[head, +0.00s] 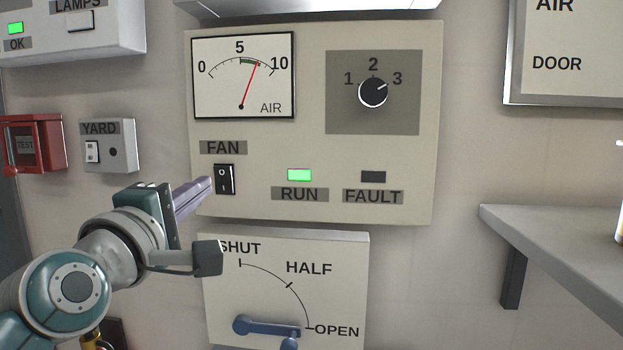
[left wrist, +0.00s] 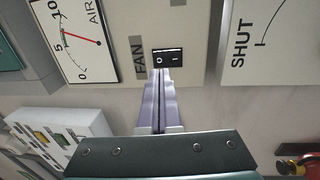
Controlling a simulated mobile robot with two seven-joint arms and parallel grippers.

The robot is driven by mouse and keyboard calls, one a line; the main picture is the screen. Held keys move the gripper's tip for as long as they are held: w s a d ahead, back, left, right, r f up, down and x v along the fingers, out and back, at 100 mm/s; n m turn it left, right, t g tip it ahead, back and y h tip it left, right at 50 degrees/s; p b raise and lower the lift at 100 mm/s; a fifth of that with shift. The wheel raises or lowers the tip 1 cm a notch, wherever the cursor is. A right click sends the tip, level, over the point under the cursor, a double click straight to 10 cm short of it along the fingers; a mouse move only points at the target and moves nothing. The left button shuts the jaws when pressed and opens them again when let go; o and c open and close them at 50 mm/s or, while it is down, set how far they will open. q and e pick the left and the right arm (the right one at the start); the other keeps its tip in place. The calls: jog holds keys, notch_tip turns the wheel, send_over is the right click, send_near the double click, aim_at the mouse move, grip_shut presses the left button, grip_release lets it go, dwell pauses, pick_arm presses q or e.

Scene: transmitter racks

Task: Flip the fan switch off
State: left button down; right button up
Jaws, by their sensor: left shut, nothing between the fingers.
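The fan switch (head: 224,179) is a black rocker marked O at the top and I at the bottom, under the FAN label on the beige panel (head: 290,150). It also shows in the left wrist view (left wrist: 168,58), just beyond my fingertips. My left gripper (head: 207,184) is shut and empty, its purple fingers pointing at the switch from the left. The fingertips are right beside the switch's left edge in the head view; whether they touch it I cannot tell. The RUN lamp (head: 299,175) is lit green and the FAULT lamp (head: 373,177) is dark. My right gripper is out of view.
A rotary knob (head: 373,92) and an air gauge (head: 243,75) sit above on the same panel. A lever panel (head: 340,260) with a blue handle (head: 265,327) is below. A YARD switch box (head: 108,145) is left. A shelf (head: 560,245) juts out at right.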

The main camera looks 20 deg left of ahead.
aim_at(221, 175)
pick_arm(q)
jog(key=shift+x, duration=2.4)
jog(key=r+g+p, duration=0.1)
jog(key=g+p, duration=0.1)
jog(key=p, duration=0.5)
jog(key=shift+w, duration=0.2)
jog(key=shift+a+f+b, duration=0.1)
jog(key=shift+f+b, duration=0.35)
jog(key=shift+b, duration=0.1)
